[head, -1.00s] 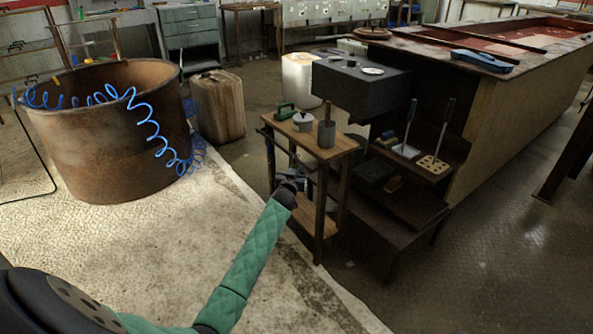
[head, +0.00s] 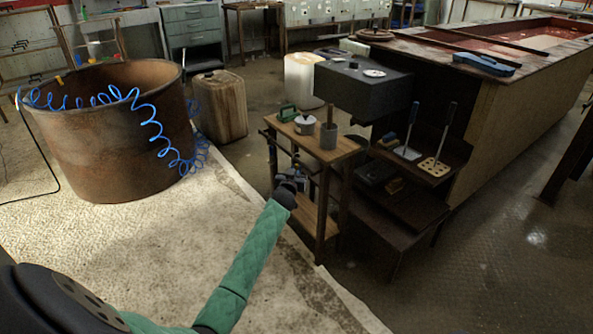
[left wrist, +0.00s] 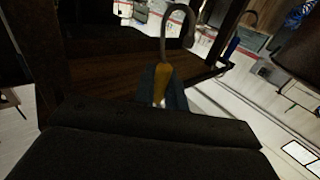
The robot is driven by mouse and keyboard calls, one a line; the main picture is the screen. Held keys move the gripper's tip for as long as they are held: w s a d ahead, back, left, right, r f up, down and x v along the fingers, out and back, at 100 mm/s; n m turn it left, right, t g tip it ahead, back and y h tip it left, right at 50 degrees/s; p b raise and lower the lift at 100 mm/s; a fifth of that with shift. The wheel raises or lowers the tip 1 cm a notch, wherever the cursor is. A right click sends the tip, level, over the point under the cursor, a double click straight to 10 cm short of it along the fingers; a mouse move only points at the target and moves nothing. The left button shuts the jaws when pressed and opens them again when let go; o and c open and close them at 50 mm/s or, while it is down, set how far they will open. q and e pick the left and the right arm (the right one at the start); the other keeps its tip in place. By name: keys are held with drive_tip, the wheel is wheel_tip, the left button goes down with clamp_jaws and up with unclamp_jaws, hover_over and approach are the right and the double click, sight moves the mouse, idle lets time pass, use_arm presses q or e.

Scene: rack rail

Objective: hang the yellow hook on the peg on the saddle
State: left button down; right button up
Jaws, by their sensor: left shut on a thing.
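My left gripper (head: 292,180) is beside the small wooden stand (head: 335,149), in front of its left side and below its top. In the left wrist view the gripper (left wrist: 162,92) is shut on the yellow handle of the yellow hook (left wrist: 163,78). The hook's bare metal shank runs away from the fingers and ends in an open curve. In the head view the hook is too small and dark to make out. I cannot pick out the peg or the saddle clearly in either view. My right gripper is not in view.
A blue-handled hook (left wrist: 233,44) shows near a dark rail in the left wrist view. A rusty tub (head: 95,150) with a blue coiled hose is at left.

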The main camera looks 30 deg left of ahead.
use_arm(q)
drive_tip(key=shift+s, duration=0.1)
drive_tip(key=s+a+p, duration=0.2)
drive_tip(key=s+p, duration=0.1)
drive_tip(key=s, duration=0.3)
drive_tip(key=shift+s+a+p, duration=0.15)
drive_tip(key=shift+a+p, duration=0.2)
idle(0.4)
